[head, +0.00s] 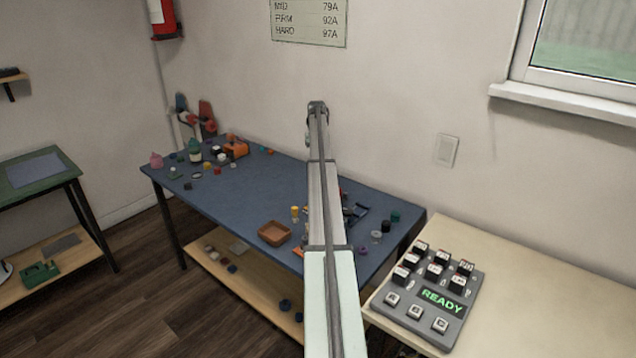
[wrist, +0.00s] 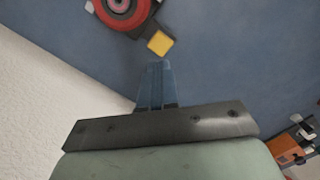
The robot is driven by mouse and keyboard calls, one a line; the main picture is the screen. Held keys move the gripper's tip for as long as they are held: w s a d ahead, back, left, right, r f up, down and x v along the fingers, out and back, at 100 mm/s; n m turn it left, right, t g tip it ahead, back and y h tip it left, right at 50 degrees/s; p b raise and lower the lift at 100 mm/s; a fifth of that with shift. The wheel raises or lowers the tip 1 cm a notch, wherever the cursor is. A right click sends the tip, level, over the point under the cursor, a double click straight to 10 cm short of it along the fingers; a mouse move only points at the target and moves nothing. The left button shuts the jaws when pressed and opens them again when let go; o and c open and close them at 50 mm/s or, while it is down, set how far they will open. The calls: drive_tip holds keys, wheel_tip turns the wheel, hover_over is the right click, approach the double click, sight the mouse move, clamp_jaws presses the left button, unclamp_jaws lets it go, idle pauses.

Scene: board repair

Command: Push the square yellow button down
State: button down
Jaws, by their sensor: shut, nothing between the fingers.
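In the head view my arm runs up the middle and covers part of the blue table (head: 240,185). I cannot make out the button or my fingertips there.
In the head view a brown tray (head: 274,233) and several small coloured parts lie on the blue table. A grey keypad (head: 430,300) reading READY sits on the pale table (head: 540,290) at right. An orange item (wrist: 289,150) is at the wrist view's right edge.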

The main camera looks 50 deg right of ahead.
drive_tip(key=shift+f, duration=0.1)
drive_tip(key=shift+s+a+f, duration=0.15)
drive_tip(key=shift+f, duration=1.55)
drive_tip(key=shift+s+a+f, duration=0.1)
drive_tip(key=shift+f, duration=1.6)
drive_tip(key=shift+f, duration=0.1)
wheel_tip(320, 180, down, 2)
drive_tip(key=shift+w+d+r, duration=0.3)
drive_tip(key=shift+w+d, duration=0.25)
drive_tip(key=shift+w, duration=0.05)
drive_tip(key=shift+w+d+r, duration=0.3)
drive_tip(key=shift+w+d, duration=0.2)
drive_tip(key=shift+w, duration=0.1)
drive_tip(key=shift+r, duration=0.1)
wheel_tip(320, 180, up, 14)
drive_tip(key=shift+w+d+f, duration=0.2)
drive_tip(key=shift+w+d, duration=0.2)
drive_tip(key=shift+w, duration=0.05)
